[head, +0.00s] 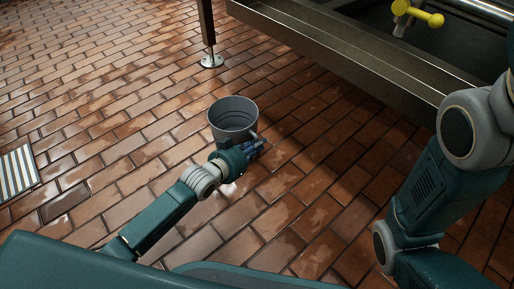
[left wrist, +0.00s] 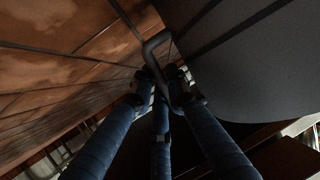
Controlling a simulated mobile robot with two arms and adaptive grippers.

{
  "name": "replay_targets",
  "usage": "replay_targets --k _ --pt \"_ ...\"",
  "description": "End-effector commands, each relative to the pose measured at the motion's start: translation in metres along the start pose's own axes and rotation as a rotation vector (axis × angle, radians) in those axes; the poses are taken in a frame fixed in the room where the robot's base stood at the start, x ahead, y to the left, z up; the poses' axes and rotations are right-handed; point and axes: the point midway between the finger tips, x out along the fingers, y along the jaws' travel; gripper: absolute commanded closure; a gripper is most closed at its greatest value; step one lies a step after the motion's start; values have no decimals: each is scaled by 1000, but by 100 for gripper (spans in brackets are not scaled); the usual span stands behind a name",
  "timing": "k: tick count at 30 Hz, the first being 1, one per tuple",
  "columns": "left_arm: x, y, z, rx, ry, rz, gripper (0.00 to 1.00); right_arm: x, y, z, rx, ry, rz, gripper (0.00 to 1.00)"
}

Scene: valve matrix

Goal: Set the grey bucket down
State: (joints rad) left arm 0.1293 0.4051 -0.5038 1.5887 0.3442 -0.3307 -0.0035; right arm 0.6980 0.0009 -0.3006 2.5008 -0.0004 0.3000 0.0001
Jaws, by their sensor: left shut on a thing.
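The grey bucket (head: 233,116) is upright near the middle of the head view, with its open top facing up. My left gripper (head: 254,147) is at its near right side, shut on its side handle. In the left wrist view the bucket's dark wall (left wrist: 255,60) fills the right. The fingers of my left gripper (left wrist: 166,82) close around the looped handle (left wrist: 160,48) there. I cannot tell whether the bucket's base touches the floor. My right arm shows at the right of the head view, but its gripper is out of view.
The brick-tiled floor (head: 110,100) looks wet in patches and is clear around the bucket. A metal frame (head: 350,50) with a leg and round foot (head: 211,60) stands behind. A yellow valve handle (head: 418,13) is at top right. A floor grate (head: 17,172) lies at left.

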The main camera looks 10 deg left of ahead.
Motion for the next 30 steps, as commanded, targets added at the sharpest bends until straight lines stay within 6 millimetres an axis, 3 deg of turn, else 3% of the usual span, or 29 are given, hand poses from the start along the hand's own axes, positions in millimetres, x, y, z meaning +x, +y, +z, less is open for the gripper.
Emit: replay_targets --k 5,6,9,20,30 --pt "0 0 -1 1 0 0 100 2 0 0 0 2 -1 100" --pt "0 0 1 -1 -2 0 82 2 0 0 0 2 -1 100" --pt "0 0 1 -1 -2 0 67 2 0 0 0 2 -1 100" --pt "-7 0 -2 -1 -3 0 67 8 2 2 0 2 -1 100" --pt "-75 0 -6 -1 -8 0 67 56 12 19 -1 2 0 100"
